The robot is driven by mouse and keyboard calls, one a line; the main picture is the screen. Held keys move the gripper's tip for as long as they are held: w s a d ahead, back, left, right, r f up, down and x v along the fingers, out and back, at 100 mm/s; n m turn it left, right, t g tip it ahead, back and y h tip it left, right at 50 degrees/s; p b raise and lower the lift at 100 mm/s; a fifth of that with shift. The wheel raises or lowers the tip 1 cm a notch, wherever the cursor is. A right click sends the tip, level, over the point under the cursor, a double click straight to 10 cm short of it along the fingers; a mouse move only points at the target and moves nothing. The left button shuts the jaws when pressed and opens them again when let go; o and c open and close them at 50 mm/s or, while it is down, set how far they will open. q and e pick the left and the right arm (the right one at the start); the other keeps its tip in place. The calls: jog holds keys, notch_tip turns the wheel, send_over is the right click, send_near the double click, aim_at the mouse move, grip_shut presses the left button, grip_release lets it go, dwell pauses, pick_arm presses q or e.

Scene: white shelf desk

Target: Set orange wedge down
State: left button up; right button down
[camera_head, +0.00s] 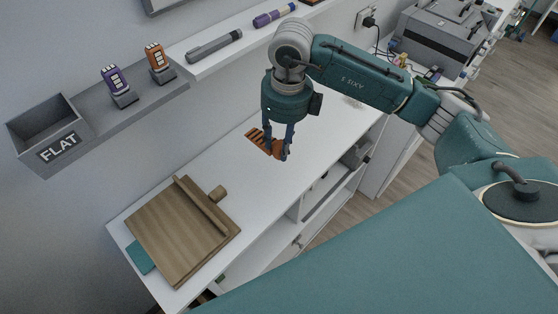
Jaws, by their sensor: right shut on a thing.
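My right gripper (277,150) points down over the white desk (310,140), its fingers shut on the orange wedge (256,138). The wedge is orange-brown with dark stripes, and the fingers hide part of it. It is at or just above the desk top; I cannot tell whether it touches. My left gripper is not in view.
A wooden board (165,235) with a raised bar lies at the desk's near left. A grey shelf holds an open bin (70,115) marked FLAT, a purple device (113,78) and an orange device (156,57). A printer (440,40) stands at the back right.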

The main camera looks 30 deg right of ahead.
notch_tip(320, 180, down, 6)
jog(key=shift+w+r+p, duration=0.15)
jog(key=shift+p, duration=0.3)
notch_tip(320, 180, down, 5)
jog(key=shift+r+p, duration=0.15)
jog(key=shift+p, duration=0.35)
jog(key=shift+f, duration=0.2)
jog(key=shift+f, duration=0.2)
jog(key=c, duration=1.2)
grip_release()
jog(key=shift+r, duration=0.1)
jog(key=shift+r, duration=0.1)
